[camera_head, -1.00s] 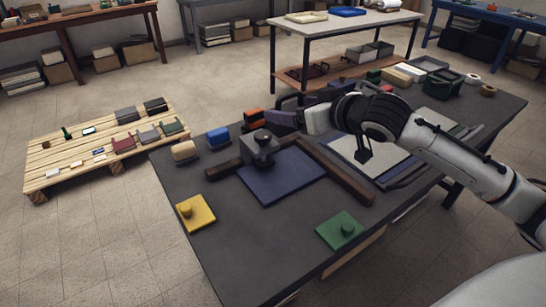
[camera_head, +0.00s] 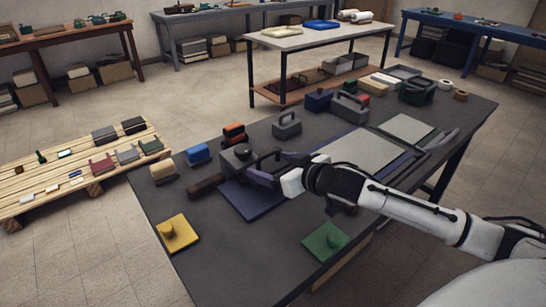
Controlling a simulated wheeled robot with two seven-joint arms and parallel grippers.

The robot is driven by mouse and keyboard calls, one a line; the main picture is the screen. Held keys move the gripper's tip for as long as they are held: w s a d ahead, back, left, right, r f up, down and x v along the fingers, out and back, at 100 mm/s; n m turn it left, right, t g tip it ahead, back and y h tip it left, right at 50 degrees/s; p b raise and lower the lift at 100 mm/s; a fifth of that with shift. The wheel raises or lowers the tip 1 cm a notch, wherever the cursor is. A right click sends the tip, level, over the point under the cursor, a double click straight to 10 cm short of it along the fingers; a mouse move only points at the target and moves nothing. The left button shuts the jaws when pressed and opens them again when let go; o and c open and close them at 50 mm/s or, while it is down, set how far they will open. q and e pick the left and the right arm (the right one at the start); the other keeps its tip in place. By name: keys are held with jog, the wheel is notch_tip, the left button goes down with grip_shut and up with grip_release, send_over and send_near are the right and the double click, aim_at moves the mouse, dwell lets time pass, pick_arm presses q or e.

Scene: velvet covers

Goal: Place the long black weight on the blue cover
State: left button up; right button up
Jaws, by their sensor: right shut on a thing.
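The blue cover (camera_head: 247,202) is a dark blue square lying flat on the dark table, partly hidden by my right gripper and arm. My right gripper (camera_head: 264,168) comes in from the right over the cover's far part. It is shut on a dark thing with an arched outline, which looks like the long black weight. My fingers hide much of it, and I cannot tell whether it touches the cover. A dark grey block with a black knob (camera_head: 236,157) stands just left of my fingers, at the cover's far left corner. My left gripper is out of view.
A dark bar (camera_head: 205,187) lies left of the cover. A grey handled weight (camera_head: 287,126) stands behind it. Blue (camera_head: 197,153) and tan (camera_head: 162,172) blocks stand left.

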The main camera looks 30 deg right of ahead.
jog(key=shift+w+f, duration=0.1)
jog(key=shift+f, duration=1.45)
jog(key=o, duration=2.1)
jog(key=shift+s+f, duration=0.2)
jog(key=shift+f, duration=0.15)
jog(key=shift+s, duration=0.1)
jog(key=a+v, duration=0.1)
jog(key=v, duration=1)
jog(key=shift+s+d+r, duration=0.2)
jog(key=shift+s+d, duration=0.15)
jog(key=shift+d, duration=0.1)
